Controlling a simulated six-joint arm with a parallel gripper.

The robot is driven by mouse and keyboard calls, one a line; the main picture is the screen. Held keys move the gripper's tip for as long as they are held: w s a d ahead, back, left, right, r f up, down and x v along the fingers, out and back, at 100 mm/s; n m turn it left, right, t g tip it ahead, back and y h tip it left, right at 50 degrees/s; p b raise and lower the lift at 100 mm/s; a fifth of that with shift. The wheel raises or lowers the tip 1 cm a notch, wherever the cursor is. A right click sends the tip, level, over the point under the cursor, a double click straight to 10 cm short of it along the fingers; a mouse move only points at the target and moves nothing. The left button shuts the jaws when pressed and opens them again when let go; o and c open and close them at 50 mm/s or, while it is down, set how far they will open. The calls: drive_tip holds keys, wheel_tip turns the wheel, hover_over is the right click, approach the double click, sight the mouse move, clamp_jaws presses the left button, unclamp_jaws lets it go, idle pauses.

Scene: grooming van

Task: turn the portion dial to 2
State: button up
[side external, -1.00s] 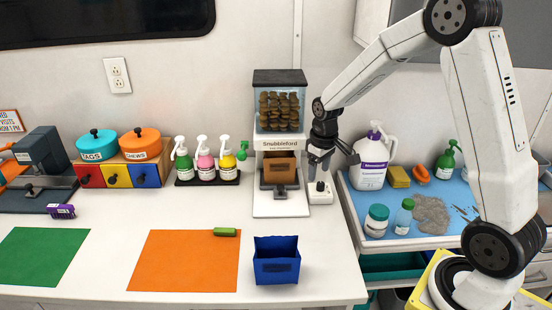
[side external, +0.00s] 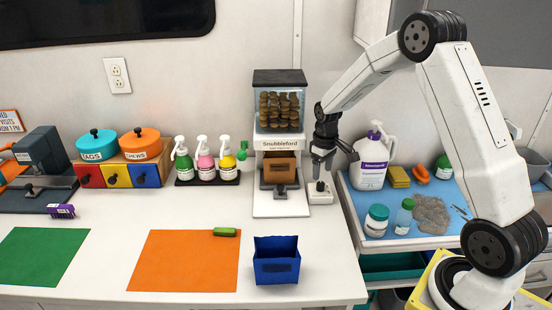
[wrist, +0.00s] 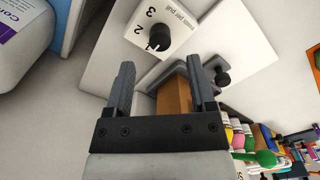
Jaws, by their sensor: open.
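The portion dial is a small black knob (wrist: 158,38) on a white plate (wrist: 178,35) with printed numbers; a 2 and a 3 are readable. Which number its pointer marks is too small to tell. In the side view the dial (side external: 320,187) stands on a white block right of the treat dispenser (side external: 281,140). My gripper (side external: 322,172) hangs just above it, pointing down. In the wrist view my gripper (wrist: 160,62) is open and empty, its two fingers apart, with the knob beyond the tips and roughly between them. No contact with the knob is visible.
The dispenser's lever knob (wrist: 223,79) and brown bin (wrist: 174,96) are close beside the fingers. A large white jug (side external: 372,163) stands to the right on a blue-lined tray (side external: 352,201). A blue box (side external: 276,266) sits in front; the counter left of it is mostly open.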

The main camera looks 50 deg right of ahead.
sight(321, 183)
drive_tip(key=shift+f, duration=2.5)
clamp_jaws()
